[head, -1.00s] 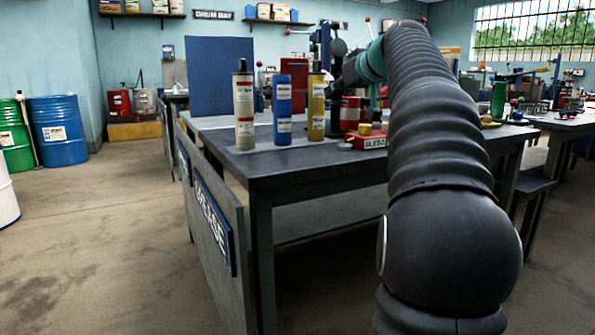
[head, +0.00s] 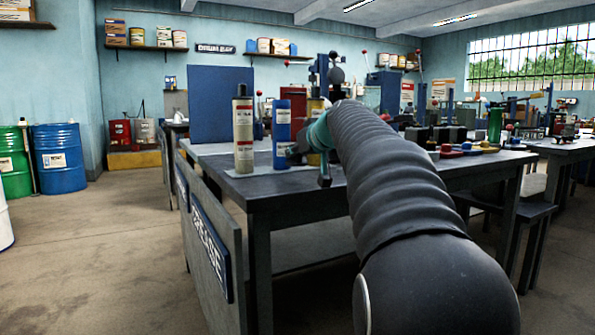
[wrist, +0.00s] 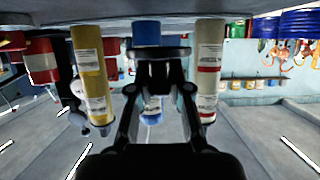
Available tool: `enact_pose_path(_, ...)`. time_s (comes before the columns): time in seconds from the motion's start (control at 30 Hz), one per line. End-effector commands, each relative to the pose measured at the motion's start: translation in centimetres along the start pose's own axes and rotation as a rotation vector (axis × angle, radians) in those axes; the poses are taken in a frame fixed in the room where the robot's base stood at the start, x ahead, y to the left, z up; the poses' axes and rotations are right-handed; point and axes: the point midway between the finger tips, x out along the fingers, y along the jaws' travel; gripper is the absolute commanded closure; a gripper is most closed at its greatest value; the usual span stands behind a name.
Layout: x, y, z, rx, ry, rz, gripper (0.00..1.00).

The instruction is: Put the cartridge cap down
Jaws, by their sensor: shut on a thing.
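My gripper (wrist: 160,62) is shut on a small dark piece, the cartridge cap (wrist: 160,53), hard to tell apart from the dark fingertips. The wrist picture is upside down. In the head view my gripper (head: 297,152) is at the front right of the blue cartridge (head: 281,122), which stands upright on the bench; I cannot tell whether they touch. The blue cartridge (wrist: 147,31) is partly hidden behind the fingers in the wrist view. The cream cartridge (head: 243,135) stands to its left in the head view, the yellow cartridge (head: 315,107) to its right, partly covered by my arm.
The dark bench top (head: 262,187) has bare room in front of the cartridges. A blue panel (head: 221,105) stands behind them. Several coloured items (head: 480,147) lie farther right on the bench. A red container (wrist: 41,62) shows beside the yellow cartridge in the wrist view.

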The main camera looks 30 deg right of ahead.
Motion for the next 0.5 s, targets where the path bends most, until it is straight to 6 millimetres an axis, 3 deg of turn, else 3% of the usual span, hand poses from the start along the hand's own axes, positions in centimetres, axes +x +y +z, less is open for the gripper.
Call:
enact_pose_path(0.3,1.4,-0.1,3.4,0.002,-0.002,-0.001,0.96)
enact_pose_path(0.5,1.5,0.0,3.7,-0.001,0.001,0.0,0.96)
